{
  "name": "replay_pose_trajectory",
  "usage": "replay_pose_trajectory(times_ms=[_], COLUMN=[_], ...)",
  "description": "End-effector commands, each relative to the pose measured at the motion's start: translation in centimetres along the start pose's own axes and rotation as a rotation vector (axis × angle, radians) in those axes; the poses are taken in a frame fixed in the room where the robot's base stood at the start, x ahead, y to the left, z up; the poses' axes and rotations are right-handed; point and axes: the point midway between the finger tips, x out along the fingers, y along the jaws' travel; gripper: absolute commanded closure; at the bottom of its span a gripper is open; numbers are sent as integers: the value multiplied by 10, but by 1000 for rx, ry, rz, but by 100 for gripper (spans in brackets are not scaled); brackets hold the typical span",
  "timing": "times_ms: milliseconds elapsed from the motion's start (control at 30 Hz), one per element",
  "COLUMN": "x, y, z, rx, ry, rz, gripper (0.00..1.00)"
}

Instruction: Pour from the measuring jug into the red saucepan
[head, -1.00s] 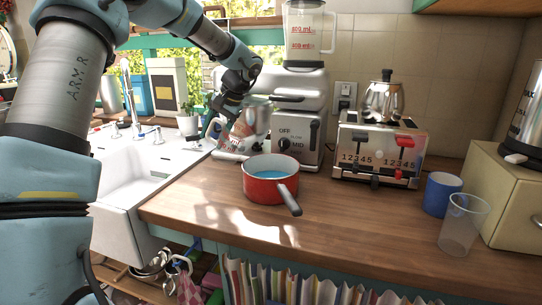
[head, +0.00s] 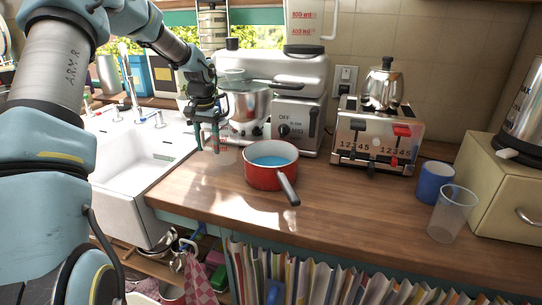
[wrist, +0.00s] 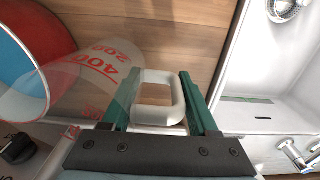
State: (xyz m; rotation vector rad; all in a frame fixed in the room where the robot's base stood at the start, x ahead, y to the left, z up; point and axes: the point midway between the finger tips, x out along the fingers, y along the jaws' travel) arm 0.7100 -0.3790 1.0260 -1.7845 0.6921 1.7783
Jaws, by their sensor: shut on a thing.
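The red saucepan (head: 262,180) stands on the wooden counter with blue liquid in it and its dark handle toward the front. It also shows at the left of the wrist view (wrist: 28,42). My gripper (head: 207,138) is left of the saucepan, low over the counter near the sink. In the wrist view its green fingers (wrist: 160,78) are shut on the pale handle of the clear measuring jug (wrist: 105,75) with red marks. I see no liquid in the jug. In the head view the jug (head: 226,157) looks about upright; I cannot tell whether its base touches the counter.
A stand mixer with a metal bowl (head: 250,105) is behind the jug. A toaster (head: 375,140), a blue mug (head: 434,182) and a clear cup (head: 452,215) stand to the right. The sink (head: 125,165) is at left. The front counter right of the saucepan is clear.

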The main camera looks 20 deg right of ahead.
Motion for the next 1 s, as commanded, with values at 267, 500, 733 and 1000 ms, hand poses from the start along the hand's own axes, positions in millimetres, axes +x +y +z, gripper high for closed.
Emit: replay_pose_trajectory(times_ms=[267, 500, 733, 1000], x=[19, 19, 2, -12], y=[-6, -6, -6, -6], z=[-1, 0, -1, 0], rx=[1, 1, 1, 1], ry=[2, 1, 1, 1], rz=[38, 37, 36, 37], gripper=[100, 100, 100, 100])
